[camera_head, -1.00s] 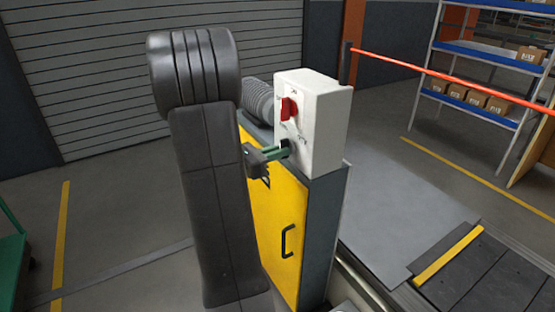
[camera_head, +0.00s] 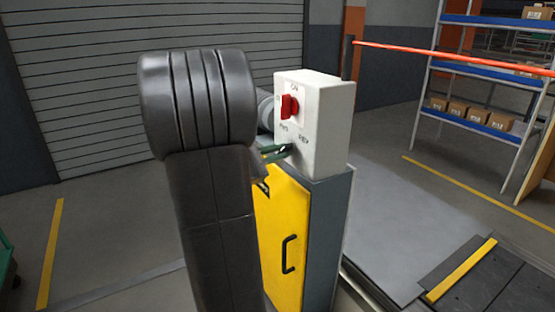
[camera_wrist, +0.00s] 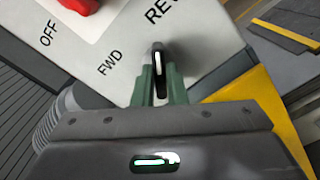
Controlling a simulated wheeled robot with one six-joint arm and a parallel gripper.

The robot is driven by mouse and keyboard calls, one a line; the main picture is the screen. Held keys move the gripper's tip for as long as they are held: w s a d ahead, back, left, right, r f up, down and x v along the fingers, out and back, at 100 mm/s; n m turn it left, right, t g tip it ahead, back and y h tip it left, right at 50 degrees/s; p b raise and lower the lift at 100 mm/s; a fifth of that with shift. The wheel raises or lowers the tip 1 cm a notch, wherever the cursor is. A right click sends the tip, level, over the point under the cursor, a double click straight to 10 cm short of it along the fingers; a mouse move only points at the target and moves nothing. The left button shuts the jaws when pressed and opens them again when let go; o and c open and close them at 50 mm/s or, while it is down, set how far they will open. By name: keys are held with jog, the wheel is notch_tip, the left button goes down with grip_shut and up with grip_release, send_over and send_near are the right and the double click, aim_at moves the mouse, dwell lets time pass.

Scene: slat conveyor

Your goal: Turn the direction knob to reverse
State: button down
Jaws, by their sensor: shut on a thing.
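The direction knob (camera_wrist: 158,58) is a small black knob with a white line, on the face of a white control box (camera_head: 327,128). In the wrist view it stands between the printed FWD and REV labels, its white line pointing up between them. My gripper (camera_wrist: 160,82) has its green fingers on both sides of the knob and is shut on it. In the head view my gripper (camera_head: 280,152) reaches the lower part of the box face from the left. The knob is mostly hidden by the fingers there.
A red switch (camera_head: 289,106) sits above the knob, with an OFF label near it. The box stands on a cabinet with a yellow door (camera_head: 280,235). A red-orange bar (camera_head: 450,57) crosses behind at right, before a shelf. Conveyor slats lie at lower right.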

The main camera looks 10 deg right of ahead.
dwell(0.4)
jog(key=c, duration=1.5)
grip_release()
jog(key=shift+o, duration=0.2)
jog(key=p+v, duration=0.2)
jog(key=v, duration=1.1)
jog(key=shift+a+p, duration=0.35)
jog(key=shift+a, duration=0.05)
jog(key=shift+s+f, duration=0.1)
jog(key=shift+s, duration=0.05)
jog(key=b+x, duration=0.2)
jog(key=x, duration=1)
jog(key=shift+d+b, duration=0.1)
jog(key=shift+b, duration=0.2)
jog(key=shift+x, duration=0.9)
